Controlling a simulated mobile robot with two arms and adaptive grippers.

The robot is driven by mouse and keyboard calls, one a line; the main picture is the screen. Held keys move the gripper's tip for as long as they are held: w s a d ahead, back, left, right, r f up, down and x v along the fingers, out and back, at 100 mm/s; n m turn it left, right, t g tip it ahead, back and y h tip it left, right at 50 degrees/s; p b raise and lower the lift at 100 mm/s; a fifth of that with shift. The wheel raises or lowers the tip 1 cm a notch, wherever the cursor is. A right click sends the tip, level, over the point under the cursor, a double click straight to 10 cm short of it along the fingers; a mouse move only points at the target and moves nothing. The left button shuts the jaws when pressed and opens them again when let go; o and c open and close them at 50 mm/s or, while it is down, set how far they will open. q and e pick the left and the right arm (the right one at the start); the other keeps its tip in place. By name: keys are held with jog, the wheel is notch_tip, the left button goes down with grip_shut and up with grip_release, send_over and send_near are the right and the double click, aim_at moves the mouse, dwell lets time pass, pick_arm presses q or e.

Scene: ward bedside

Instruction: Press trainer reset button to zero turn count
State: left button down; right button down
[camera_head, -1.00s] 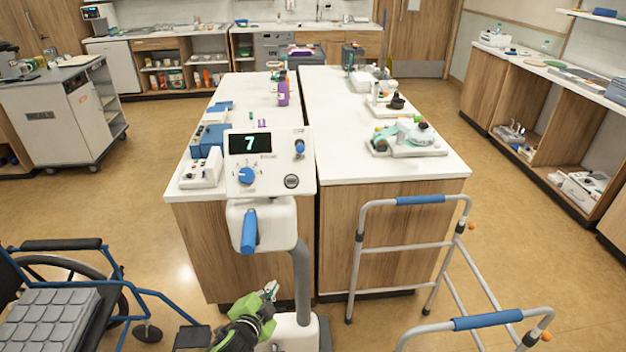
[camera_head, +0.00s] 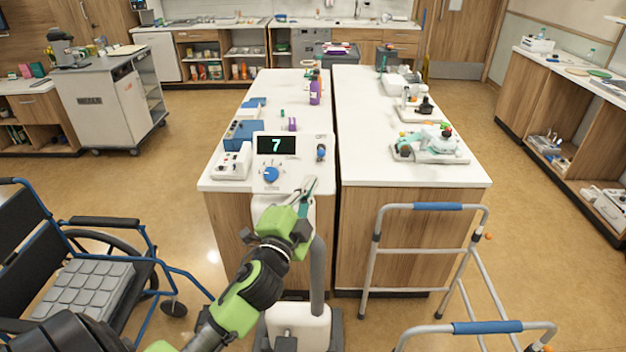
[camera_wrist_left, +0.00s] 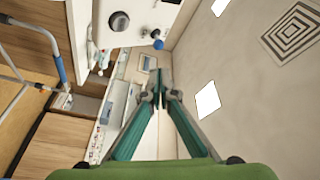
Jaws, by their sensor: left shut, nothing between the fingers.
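The white trainer console (camera_head: 292,140) stands upright on a post in front of the left counter. Its display (camera_head: 276,145) reads 7. A blue dial (camera_head: 271,175) and a blue knob (camera_head: 321,152) are on its face. My left gripper (camera_head: 311,181) is shut and empty, in front of the lower right of the panel, covering the round button there in the head view. In the left wrist view, the round dark-rimmed button (camera_wrist_left: 119,21) and blue knob (camera_wrist_left: 157,42) show above the shut fingertips (camera_wrist_left: 160,77); contact cannot be told. My right gripper is out of view.
A walking frame (camera_head: 437,207) stands at right and a wheelchair (camera_head: 95,222) at left. Two white counters (camera_head: 370,120) carry several devices behind the console. The trainer's base (camera_head: 297,327) stands on the floor below my left arm.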

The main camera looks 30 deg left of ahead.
pick_arm(q)
jog(key=shift+r, duration=0.1)
jog(key=shift+w+a, duration=0.1)
jog(key=w+a+f+b, duration=0.3)
jog(key=w+f+b, duration=0.2)
jog(key=w, duration=0.1)
jog(key=shift+a+f, duration=0.2)
jog(key=shift+a, duration=0.1)
dwell(0.3)
jog(key=shift+s, duration=0.1)
dwell(1.2)
